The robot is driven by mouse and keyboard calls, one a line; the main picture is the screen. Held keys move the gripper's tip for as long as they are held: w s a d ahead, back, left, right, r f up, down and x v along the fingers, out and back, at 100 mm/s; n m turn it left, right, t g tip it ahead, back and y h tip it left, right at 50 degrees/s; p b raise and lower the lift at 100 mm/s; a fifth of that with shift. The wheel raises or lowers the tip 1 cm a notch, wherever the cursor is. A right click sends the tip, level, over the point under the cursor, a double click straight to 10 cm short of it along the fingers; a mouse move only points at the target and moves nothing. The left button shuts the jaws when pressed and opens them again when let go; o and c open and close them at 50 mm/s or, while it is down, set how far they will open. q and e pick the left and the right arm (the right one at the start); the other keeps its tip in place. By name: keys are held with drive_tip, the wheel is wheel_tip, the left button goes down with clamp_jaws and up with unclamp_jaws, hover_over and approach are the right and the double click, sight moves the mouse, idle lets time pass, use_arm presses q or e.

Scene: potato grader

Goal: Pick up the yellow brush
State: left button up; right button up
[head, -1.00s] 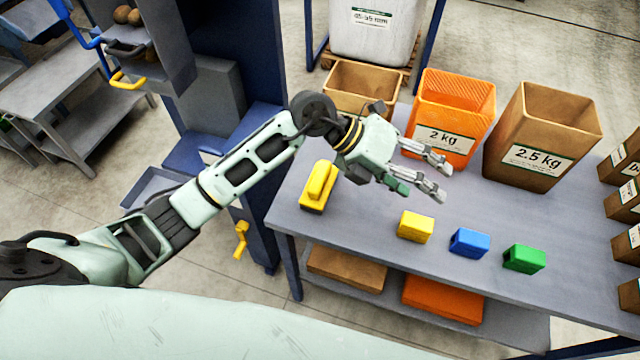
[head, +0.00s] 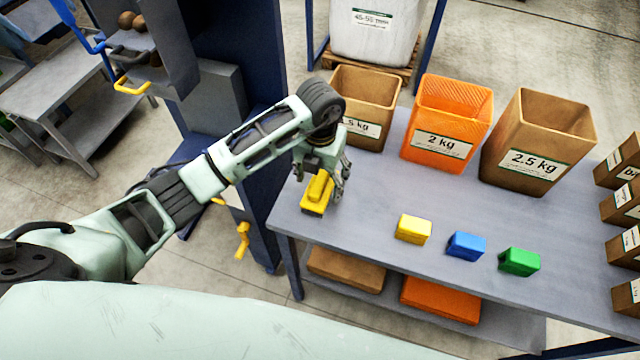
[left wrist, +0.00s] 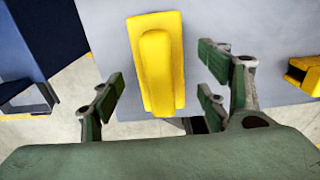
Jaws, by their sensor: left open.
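The yellow brush (head: 317,190) lies on the left end of the grey table (head: 375,200), its dark underside on the tabletop. My left gripper (head: 318,187) points down at it from above. In the left wrist view the brush (left wrist: 158,62) shows from above, between the open fingers of the left gripper (left wrist: 160,85). Fingers are on both sides of it, with gaps between pads and brush. The brush's near end hangs close to the table edge in that view. My right gripper is not in view.
Yellow (head: 413,229), blue (head: 466,245) and green (head: 519,261) blocks stand in a row to the right. A brown box (head: 362,100), an orange 2 kg box (head: 445,120) and a brown 2.5 kg box (head: 535,140) stand behind. A blue machine frame (head: 262,160) is left of the table.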

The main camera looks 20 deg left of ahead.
use_arm(q)
drive_tip(key=shift+f, duration=0.9)
drive_tip(key=shift+c, duration=0.2)
drive_tip(key=c, duration=1.3)
